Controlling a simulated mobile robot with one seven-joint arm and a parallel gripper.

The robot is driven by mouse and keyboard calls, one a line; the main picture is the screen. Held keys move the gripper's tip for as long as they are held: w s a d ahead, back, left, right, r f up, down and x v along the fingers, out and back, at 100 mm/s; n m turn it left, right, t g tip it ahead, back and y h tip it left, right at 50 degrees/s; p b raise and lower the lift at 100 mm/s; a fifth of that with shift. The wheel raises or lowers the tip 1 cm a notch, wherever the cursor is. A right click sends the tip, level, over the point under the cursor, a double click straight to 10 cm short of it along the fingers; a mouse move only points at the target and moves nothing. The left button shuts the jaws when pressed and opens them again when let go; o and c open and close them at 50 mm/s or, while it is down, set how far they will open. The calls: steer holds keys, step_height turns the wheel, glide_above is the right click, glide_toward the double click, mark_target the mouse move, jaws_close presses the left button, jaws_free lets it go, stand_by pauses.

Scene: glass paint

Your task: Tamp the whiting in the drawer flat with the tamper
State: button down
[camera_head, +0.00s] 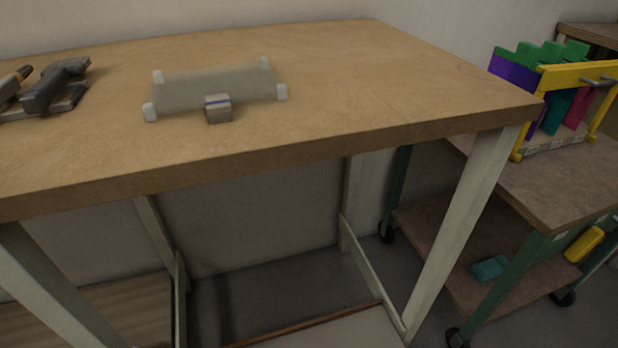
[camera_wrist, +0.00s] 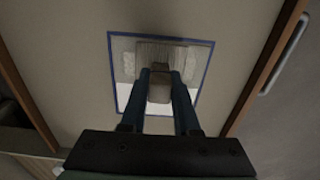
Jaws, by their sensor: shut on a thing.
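In the wrist view, my gripper (camera_wrist: 160,76) is shut on a brownish-grey block-like piece, which looks like the tamper (camera_wrist: 158,93). It is held over a blue-outlined square in a pale drawer (camera_wrist: 75,75) with brown side walls. Inside the outline lies a rough, light grey-beige layer, apparently the whiting (camera_wrist: 196,62), with brighter white patches near its lower corners. A wider ribbed part shows behind the fingertips; I cannot tell whether it belongs to the tamper. Contact between tamper and whiting is hidden. The head view shows neither gripper nor drawer.
In the head view, a wooden workbench (camera_head: 370,75) carries a translucent plate (camera_head: 215,88) with pale corner pads, a small block (camera_head: 218,109) and dark tools (camera_head: 55,85). A cart (camera_head: 545,185) with a yellow rack (camera_head: 575,75) stands right. The bench's right side is clear.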

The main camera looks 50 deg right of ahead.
steer(key=shift+f, duration=0.55)
stand_by(1.3)
steer(key=shift+r, duration=0.15)
steer(key=shift+r+p, duration=1)
steer(key=shift+p, duration=0.25)
steer(key=shift+r, duration=0.1)
step_height(320, 180, up, 4)
steer(key=p, duration=0.4)
steer(key=shift+w, duration=0.1)
